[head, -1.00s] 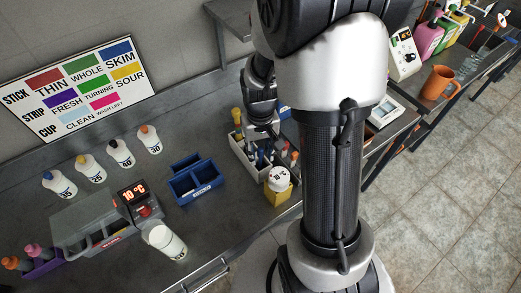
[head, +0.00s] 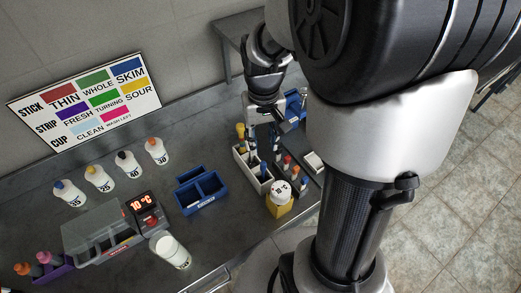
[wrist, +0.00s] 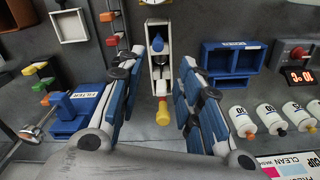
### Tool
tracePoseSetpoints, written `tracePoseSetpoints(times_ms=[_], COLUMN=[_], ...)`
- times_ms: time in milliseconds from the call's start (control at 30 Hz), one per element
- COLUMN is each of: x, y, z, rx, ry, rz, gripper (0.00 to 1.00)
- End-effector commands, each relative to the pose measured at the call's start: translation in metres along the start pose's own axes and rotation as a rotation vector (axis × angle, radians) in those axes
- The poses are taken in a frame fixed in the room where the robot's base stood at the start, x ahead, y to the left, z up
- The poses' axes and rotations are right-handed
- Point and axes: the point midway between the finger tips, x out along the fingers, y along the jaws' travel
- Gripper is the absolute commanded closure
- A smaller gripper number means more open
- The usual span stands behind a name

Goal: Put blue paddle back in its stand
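A narrow white stand (head: 240,172) is on the counter in the head view, and it also shows in the wrist view (wrist: 149,72). A blue-knobbed piece, apparently the blue paddle (wrist: 158,46), is upright at the stand's front end; its blue top also shows in the head view (head: 264,173). A yellow-and-red knob (wrist: 162,112) rises at the other end. My gripper (wrist: 160,88) is open, with its blue-padded fingers wide apart on either side of the stand and nothing clasped. In the head view my gripper (head: 268,122) is over the stand's back end. Lower paddle parts are hidden.
A blue two-part bin (head: 202,190) is left of the stand. A yellow box with a white round top (head: 280,200) is in front. Several white bottles (head: 98,178) stand farther left.

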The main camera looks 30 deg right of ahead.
Motion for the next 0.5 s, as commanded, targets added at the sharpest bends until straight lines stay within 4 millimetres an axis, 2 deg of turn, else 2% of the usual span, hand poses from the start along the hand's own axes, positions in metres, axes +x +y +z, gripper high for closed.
tracePoseSetpoints(times_ms=[167, 300, 400, 500], x=[-0.05, -0.089, -0.107, -0.117], y=[-0.024, -0.044, -0.054, -0.059], z=[0.028, 0.07, 0.1, 0.124], rx=[-0.066, -0.136, -0.183, -0.22], ry=[0.101, 0.203, 0.271, 0.327], rz=[-0.002, -0.013, -0.024, -0.037], gripper=[0.67, 0.67, 0.67, 0.67])
